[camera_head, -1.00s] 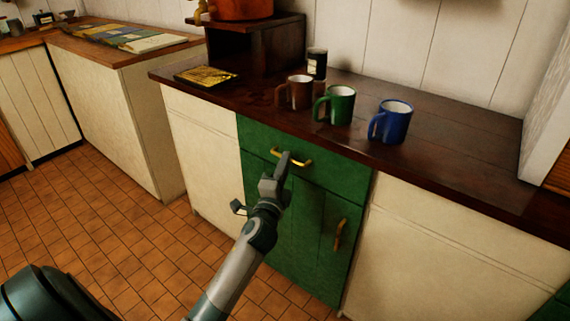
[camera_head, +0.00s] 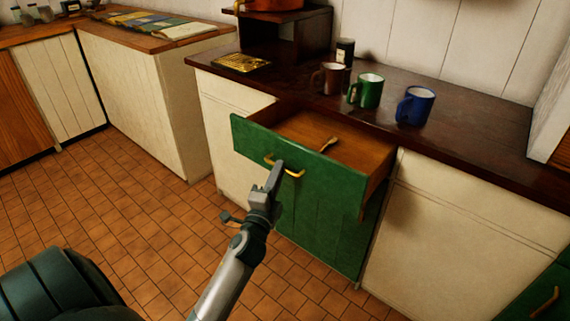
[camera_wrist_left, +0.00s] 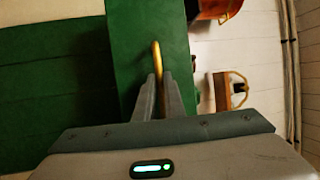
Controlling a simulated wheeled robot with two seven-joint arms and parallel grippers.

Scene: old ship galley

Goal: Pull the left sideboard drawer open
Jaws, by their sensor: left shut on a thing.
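The left sideboard drawer (camera_head: 333,187) has a green front and stands pulled well out in the head view. Its brown wooden inside shows, with a small wooden-handled utensil (camera_head: 329,143) lying in it. My left gripper (camera_head: 277,168) is shut on the brass drawer handle (camera_head: 293,173) at the middle of the front. In the left wrist view the two fingers (camera_wrist_left: 158,95) close around the brass handle (camera_wrist_left: 156,55) against the green drawer front (camera_wrist_left: 130,40). The utensil's lower end is hidden behind the drawer front. My right gripper is not in view.
Brown (camera_head: 328,78), green (camera_head: 367,91) and blue (camera_head: 415,106) mugs stand on the dark counter (camera_head: 470,140) above the drawer. The tiled floor (camera_head: 130,210) to the left is clear.

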